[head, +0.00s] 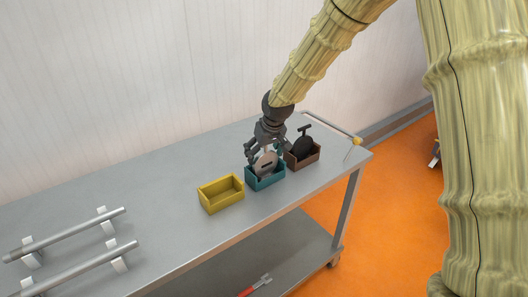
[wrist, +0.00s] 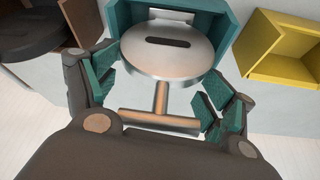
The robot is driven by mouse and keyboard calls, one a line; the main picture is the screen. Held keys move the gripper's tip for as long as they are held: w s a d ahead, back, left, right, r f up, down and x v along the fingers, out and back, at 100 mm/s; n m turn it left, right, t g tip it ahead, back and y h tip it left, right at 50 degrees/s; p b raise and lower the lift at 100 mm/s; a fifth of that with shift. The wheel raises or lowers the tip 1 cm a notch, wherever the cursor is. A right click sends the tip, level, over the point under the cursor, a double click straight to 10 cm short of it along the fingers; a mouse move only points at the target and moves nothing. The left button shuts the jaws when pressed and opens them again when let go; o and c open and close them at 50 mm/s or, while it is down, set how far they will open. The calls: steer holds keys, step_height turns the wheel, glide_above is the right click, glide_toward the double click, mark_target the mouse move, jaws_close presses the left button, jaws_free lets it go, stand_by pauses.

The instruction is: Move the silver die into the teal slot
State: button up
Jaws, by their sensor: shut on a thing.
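The silver die (head: 265,164) is a round disc with a dark slit and a T-shaped handle. In the wrist view its disc (wrist: 150,62) lies across the opening of the teal slot (wrist: 228,30), an open-topped box. My gripper (head: 264,150) is shut on the die's handle; the teal-padded fingers sit at both ends of the crossbar in the wrist view. In the head view the disc stands at the mouth of the teal slot (head: 267,183), its lower part hidden by the front wall. Whether it touches the bottom I cannot tell.
A yellow open box (head: 221,195) is left of the teal one, empty. A brown box (head: 304,160) with a dark die (head: 303,146) is close on the right. Two silver rods (head: 80,268) lie on white holders at the grey table's (head: 165,190) left.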

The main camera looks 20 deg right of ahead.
steer(key=shift+f, duration=0.15)
steer(key=o, duration=1.7)
steer(key=v, duration=1.2)
steer(key=shift+w, duration=0.1)
